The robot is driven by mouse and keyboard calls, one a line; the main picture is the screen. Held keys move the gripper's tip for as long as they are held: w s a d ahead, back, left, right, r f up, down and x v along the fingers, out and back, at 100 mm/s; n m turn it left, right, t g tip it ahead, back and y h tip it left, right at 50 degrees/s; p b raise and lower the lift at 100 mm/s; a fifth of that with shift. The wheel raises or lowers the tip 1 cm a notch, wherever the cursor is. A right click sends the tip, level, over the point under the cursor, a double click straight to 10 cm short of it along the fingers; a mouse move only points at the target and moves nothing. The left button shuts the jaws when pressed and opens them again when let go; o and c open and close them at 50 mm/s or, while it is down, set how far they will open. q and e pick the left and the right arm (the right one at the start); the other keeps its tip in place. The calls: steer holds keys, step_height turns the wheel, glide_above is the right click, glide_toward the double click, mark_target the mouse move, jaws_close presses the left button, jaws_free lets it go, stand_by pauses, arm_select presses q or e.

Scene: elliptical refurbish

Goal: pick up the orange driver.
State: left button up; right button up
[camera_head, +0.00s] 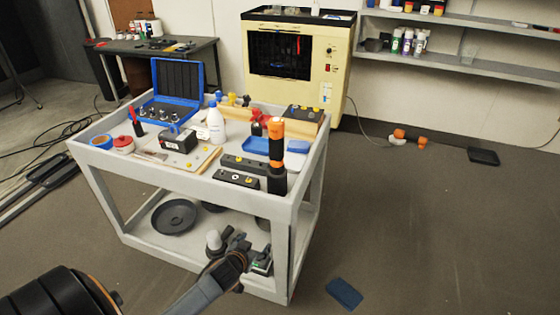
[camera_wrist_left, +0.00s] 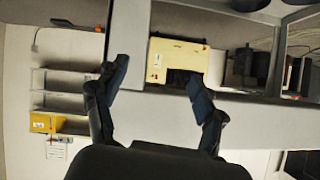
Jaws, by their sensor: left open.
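The orange driver (camera_head: 276,158), orange on top with a black lower part, stands upright at the front right corner of the grey cart's top (camera_head: 225,183). My left gripper (camera_head: 243,252) is below and left of it in the head view, low in front of the cart, and apart from the driver. In the left wrist view, the two dark fingers of my left gripper (camera_wrist_left: 158,84) are spread with nothing between them. I cannot make out the driver in that view. My right gripper is not in view.
Near the driver are black blocks (camera_head: 236,179), a blue tray (camera_head: 262,146) and a white bottle (camera_head: 216,125). An open blue case (camera_head: 178,79) stands at the cart's back left. A cream machine (camera_head: 336,75) is behind. Floor to the right is mostly clear, with a blue item (camera_head: 344,293).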

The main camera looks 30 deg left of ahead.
arm_select(q)
steer(key=w+a+r+n+t+b, duration=0.1)
steer(key=w+r+t, duration=0.15)
steer(key=r, duration=0.55)
steer(key=w+r+t+b, duration=0.1)
steer(key=w+r, duration=0.2)
steer(key=r, duration=0.5)
steer(key=t+y, duration=0.1)
steer(key=t, duration=0.2)
glide_toward(274, 141)
steer(key=s+f, duration=0.1)
steer(key=shift+n, duration=0.3)
steer(key=x, duration=0.7)
steer(key=shift+w+r, duration=0.2)
steer(key=shift+r, duration=0.25)
steer(key=shift+p+x, duration=0.5)
steer(key=shift+x, duration=0.25)
steer(key=x, duration=0.3)
steer(key=shift+w+r+p, duration=0.1)
steer(key=shift+w+p, duration=0.15)
steer(key=shift+p, duration=0.15)
steer(key=shift+w+a, duration=0.1)
steer(key=shift+w, duration=0.3)
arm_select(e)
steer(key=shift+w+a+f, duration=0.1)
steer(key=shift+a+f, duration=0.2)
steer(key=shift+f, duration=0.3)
